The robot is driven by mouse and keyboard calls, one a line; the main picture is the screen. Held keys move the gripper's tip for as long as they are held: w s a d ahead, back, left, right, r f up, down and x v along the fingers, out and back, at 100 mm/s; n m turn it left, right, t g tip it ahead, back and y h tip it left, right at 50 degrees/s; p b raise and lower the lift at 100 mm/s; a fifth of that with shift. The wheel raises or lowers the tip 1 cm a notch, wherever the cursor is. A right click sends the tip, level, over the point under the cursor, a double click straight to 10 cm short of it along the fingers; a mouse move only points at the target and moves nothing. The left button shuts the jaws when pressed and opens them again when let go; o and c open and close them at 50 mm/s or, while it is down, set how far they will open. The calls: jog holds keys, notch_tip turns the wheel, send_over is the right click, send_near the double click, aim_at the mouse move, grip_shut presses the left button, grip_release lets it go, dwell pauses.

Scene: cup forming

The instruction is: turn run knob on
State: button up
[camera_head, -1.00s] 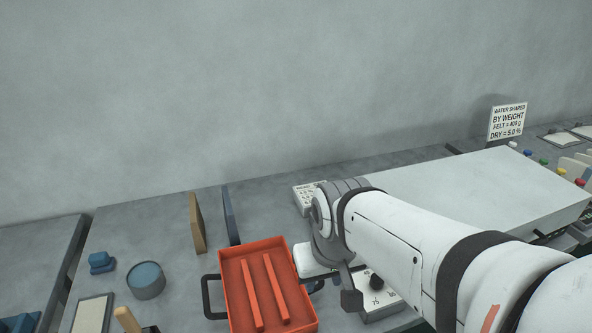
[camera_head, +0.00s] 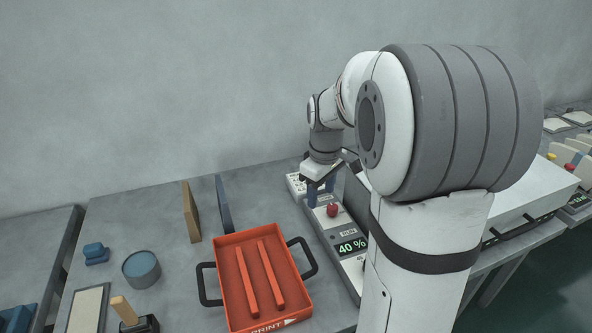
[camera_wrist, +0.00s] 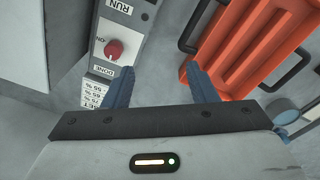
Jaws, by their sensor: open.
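The run knob (camera_head: 332,210) is a small red round knob on the top of a narrow light-grey control box, behind a RUN label and a display reading 40 %. In the wrist view the red knob (camera_wrist: 114,49) sits between a RUN label and a DONE label, with ON printed beside it. My gripper (camera_head: 318,190) is just behind and left of the knob in the head view. In the wrist view my gripper (camera_wrist: 160,72) has its two blue fingers spread with nothing between them. The knob lies outside the left finger, apart from it.
An orange tray (camera_head: 228,275) with black handles and two bars inside stands left of the control box. A white card with printed percentages (camera_wrist: 94,93) lies by the box. A large white machine (camera_head: 530,205) stands at right, partly behind my arm. Two upright boards (camera_head: 190,212) stand farther left.

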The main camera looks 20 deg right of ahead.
aim_at(332, 206)
jog(key=w+d+f+n, duration=0.1)
jog(key=w+d, duration=0.1)
jog(key=w+d+f+n, duration=0.1)
jog(key=w+d+f, duration=0.1)
jog(key=w+d, duration=0.1)
jog(key=w+d+f+n, duration=0.1)
jog(key=w+d+f, duration=0.1)
jog(key=shift+w+d+f+g, duration=0.2)
jog(key=shift+w+g, duration=0.1)
jog(key=shift+g, duration=0.1)
jog(key=shift+f, duration=0.35)
notch_tip(332, 206, down, 7)
jog(key=shift+f, duration=0.1)
